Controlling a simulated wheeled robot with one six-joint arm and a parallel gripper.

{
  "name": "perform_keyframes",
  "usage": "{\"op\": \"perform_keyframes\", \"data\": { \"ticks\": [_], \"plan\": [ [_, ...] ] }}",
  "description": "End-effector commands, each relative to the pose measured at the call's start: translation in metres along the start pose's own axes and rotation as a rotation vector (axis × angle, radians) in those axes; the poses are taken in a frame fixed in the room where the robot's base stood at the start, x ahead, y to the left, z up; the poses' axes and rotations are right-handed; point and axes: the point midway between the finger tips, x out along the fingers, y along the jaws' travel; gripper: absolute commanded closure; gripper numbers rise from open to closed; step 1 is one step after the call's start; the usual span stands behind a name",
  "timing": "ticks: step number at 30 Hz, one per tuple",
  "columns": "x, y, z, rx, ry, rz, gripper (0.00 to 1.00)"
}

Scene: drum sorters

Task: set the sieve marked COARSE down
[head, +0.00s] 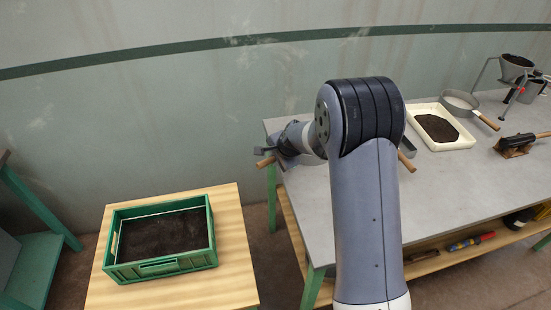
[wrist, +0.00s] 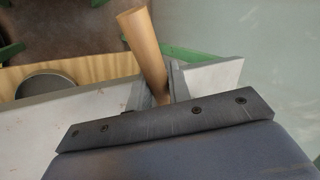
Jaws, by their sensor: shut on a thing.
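My gripper (head: 277,158) is shut on a wooden handle (head: 265,162), out beyond the left end of the grey bench. In the wrist view the handle (wrist: 146,50) stands tilted between the two fingers. The body it belongs to is hidden, and no COARSE marking is readable, so I cannot confirm it is that sieve. Another round grey sieve (head: 460,100) with a wooden handle lies on the bench beside the white tray. A further wooden handle end (head: 406,160) shows just right of my arm; the rest of it is hidden.
A green crate (head: 121,232) of dark soil stands on a low wooden table (head: 240,262) at left. The grey bench (head: 460,190) bears a white tray (head: 416,131) of soil, a stand with a pot (head: 515,70) and a brush (head: 515,146). A round grey pan-like thing (wrist: 45,86) shows on wood.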

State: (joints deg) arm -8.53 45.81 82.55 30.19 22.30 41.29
Motion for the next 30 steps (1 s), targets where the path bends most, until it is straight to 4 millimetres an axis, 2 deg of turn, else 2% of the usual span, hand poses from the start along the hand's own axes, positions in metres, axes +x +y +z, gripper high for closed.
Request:
{"op": "perform_keyframes", "data": {
  "ticks": [4, 14, 20, 30],
  "plan": [
    [0.000, 0.000, 0.000, 0.000, 0.000, 0.000, 0.72],
    [-0.006, -0.001, 0.000, 0.000, 0.001, -0.001, 0.72],
    [-0.035, -0.001, 0.000, -0.001, 0.001, -0.003, 0.72],
    [-0.097, -0.001, 0.000, 0.000, 0.002, -0.003, 0.72]
  ]
}}
